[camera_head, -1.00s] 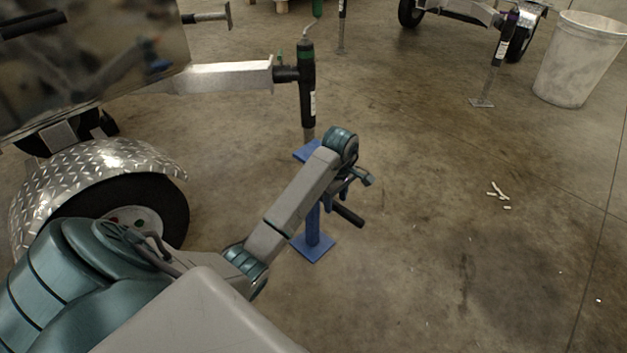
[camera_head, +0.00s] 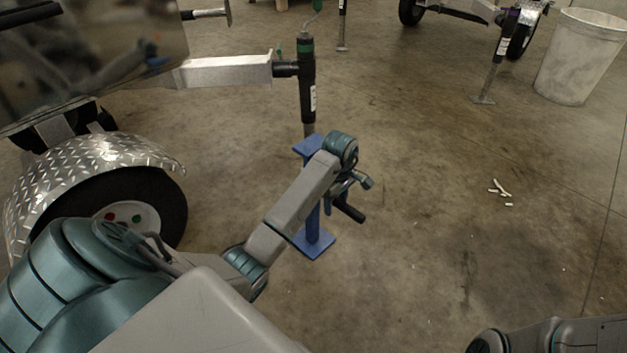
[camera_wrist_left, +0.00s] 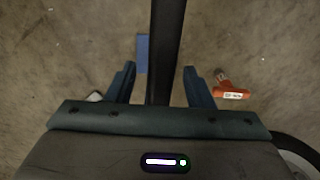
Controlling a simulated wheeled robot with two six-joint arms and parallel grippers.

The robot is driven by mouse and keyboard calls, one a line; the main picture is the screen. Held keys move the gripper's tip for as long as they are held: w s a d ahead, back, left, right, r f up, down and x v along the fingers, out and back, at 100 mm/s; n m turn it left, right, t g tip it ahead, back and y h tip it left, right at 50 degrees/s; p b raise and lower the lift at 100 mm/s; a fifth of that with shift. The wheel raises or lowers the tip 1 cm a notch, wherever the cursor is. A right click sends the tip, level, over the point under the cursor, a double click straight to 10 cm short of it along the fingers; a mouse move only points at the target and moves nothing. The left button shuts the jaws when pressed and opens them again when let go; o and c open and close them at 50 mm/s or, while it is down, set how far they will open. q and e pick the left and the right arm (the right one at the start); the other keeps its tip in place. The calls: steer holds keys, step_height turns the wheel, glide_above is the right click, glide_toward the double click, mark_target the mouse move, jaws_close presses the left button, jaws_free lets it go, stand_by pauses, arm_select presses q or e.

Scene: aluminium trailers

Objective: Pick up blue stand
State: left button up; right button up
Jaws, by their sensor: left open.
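The blue stand (camera_head: 313,240) stands upright on the concrete floor in the head view, with a flat base plate, a post and a top plate. My left forearm hides part of its post. My left gripper (camera_head: 345,196) is beside the post on its right side, in front of it from this view. In the left wrist view the left gripper (camera_wrist_left: 163,84) has its two fingers apart. A blue flat piece (camera_wrist_left: 142,54), seemingly part of the stand, shows beyond them, and a dark bar (camera_wrist_left: 166,45) runs between them. I cannot tell whether they touch anything.
A trailer jack (camera_head: 307,85) stands just behind the stand, with the trailer wheel (camera_head: 165,205) to the left. An orange object (camera_wrist_left: 229,92) lies right of the fingers in the wrist view. Open floor is right of the stand; a white bin (camera_head: 580,60) is far right.

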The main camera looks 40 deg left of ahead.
arm_select(q)
steer(key=shift+f, duration=0.25)
stand_by(0.3)
jaws_close()
steer(key=shift+w+r, duration=0.1)
steer(key=shift+r, duration=0.05)
